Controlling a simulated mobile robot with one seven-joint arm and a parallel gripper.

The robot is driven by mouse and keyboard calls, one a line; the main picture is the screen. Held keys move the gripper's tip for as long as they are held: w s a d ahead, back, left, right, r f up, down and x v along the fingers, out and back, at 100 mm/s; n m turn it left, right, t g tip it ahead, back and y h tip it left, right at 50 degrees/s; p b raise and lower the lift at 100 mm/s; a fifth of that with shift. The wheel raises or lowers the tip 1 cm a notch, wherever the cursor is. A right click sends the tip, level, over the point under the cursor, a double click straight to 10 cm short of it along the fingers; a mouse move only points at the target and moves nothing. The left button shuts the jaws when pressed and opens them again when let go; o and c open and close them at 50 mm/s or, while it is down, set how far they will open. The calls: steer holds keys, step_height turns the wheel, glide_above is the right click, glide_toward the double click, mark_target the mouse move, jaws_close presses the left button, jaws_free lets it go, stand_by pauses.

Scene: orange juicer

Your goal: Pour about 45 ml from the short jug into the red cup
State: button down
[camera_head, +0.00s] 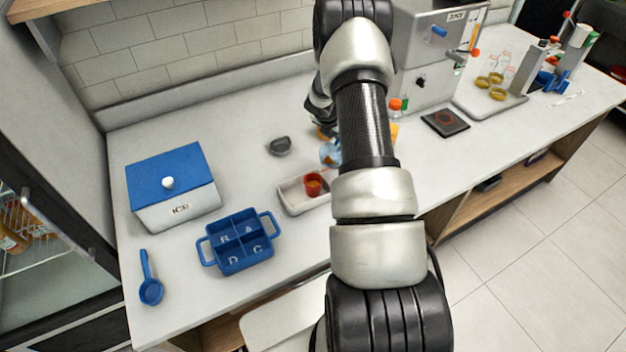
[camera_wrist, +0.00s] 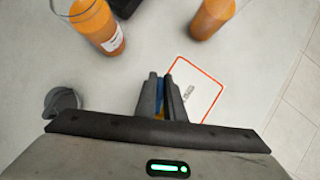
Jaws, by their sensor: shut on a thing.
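In the head view a light blue thing (camera_head: 330,153) shows beside my arm, behind the red cup. A clear labelled jug (camera_wrist: 98,27) of orange juice and another orange-filled vessel (camera_wrist: 212,17) stand beyond my fingers.
A white card with a red border (camera_wrist: 196,90) lies near the fingers. A dark grey object (camera_head: 279,146) sits to the left. A blue four-part caddy (camera_head: 237,264), blue-lidded box (camera_head: 171,181) and blue scoop (camera_head: 150,289) stand at left. A grey machine (camera_head: 425,70) stands behind.

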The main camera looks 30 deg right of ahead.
steer(key=shift+w+d+f+g+y, duration=0.25)
steer(key=shift+d+f+y, duration=0.3)
steer(key=shift+w+d+f+g+y, duration=0.3)
steer(key=shift+d+f+y, duration=0.2)
steer(key=shift+d+f, duration=0.1)
steer(key=shift+w+d+f+g+y, duration=0.2)
steer(key=shift+d+f+g+y, duration=0.05)
steer(key=shift+d+f+y, duration=0.3)
steer(key=shift+w+f+y+b, duration=0.15)
steer(key=shift+f+y+b, duration=0.25)
steer(key=shift+b, duration=0.7)
steer(key=shift+w+d+f+g+b, duration=0.15)
steer(key=shift+d+f+g+b, duration=0.15)
steer(key=shift+b, duration=0.7)
steer(key=shift+f+y+b, duration=0.1)
steer(key=shift+y+b, duration=0.3)
steer(key=shift+b, duration=0.3)
steer(key=shift+d+b, duration=0.1)
steer(key=shift+b, duration=0.2)
steer(key=shift+w, duration=0.1)
